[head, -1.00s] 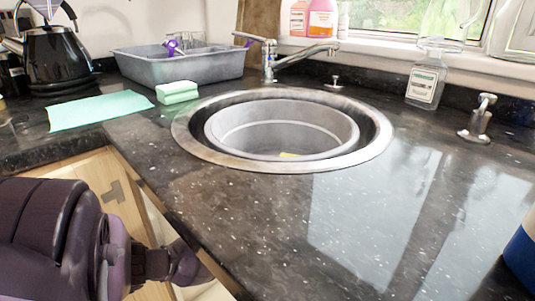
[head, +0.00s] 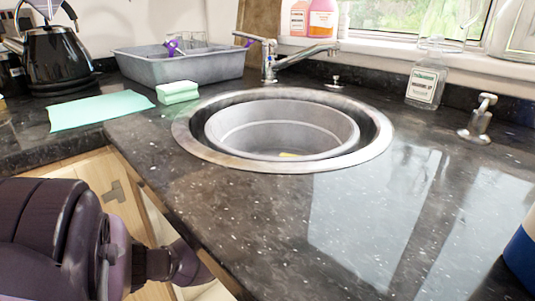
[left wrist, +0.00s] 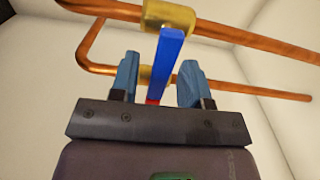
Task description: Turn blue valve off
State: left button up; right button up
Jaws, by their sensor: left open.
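The blue valve handle (left wrist: 165,60) shows in the left wrist view as a blue lever hanging from a brass fitting (left wrist: 158,70) on copper pipes. My left gripper (left wrist: 158,80) is open, with one blue finger on each side of the lever. A gap shows on both sides, so the fingers do not appear closed on it. In the head view my left arm reaches down at the lower left below the counter, and its gripper is hidden there. The valve is not visible in the head view. My right gripper is in neither view.
Copper pipes (left wrist: 105,70) run beside the valve in front of pale walls. Above, the dark granite counter (head: 250,220) holds a round sink (head: 185,140), a grey basin (head: 180,68), a green sponge (head: 177,92) and a clear bottle (head: 425,85). An open wooden cupboard (head: 95,180) is at the left.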

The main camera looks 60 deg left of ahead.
pick_arm(q)
jog(key=shift+s, duration=0.15)
jog(key=p+v, duration=0.3)
jog(key=v, duration=0.7)
jog(key=shift+s, duration=0.3)
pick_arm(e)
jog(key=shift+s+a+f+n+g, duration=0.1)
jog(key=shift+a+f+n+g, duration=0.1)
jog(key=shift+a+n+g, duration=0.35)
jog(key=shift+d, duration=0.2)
